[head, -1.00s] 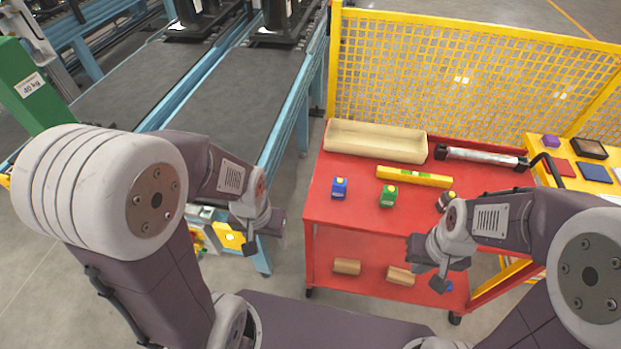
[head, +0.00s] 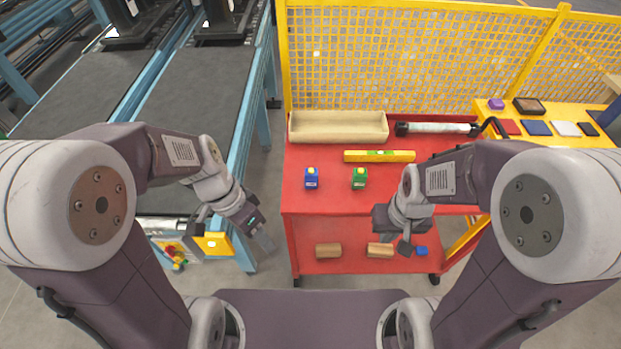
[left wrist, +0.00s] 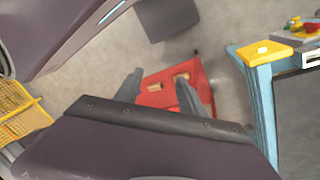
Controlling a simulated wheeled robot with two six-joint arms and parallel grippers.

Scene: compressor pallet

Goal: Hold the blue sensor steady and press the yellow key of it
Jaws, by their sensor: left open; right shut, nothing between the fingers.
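The blue sensor (head: 311,180) stands on the top of the red cart (head: 330,205), near its left side. Its yellow key (head: 311,169) shows on top. My left gripper (head: 262,241) is open and empty, left of the cart and apart from the sensor. Its two spread fingers also show in the left wrist view (left wrist: 160,90), with part of the cart beyond them; the sensor cannot be made out there. My right gripper (head: 392,246) is shut and empty, in front of the cart's right part, to the right of the sensor.
A green sensor (head: 359,180) stands right of the blue one. Behind are a yellow level (head: 379,156), a beige tray (head: 338,127) and a grey cylinder (head: 437,128). Wooden blocks (head: 328,250) lie on the lower shelf. A yellow mesh fence (head: 400,60) closes the back; conveyors (head: 190,95) run left.

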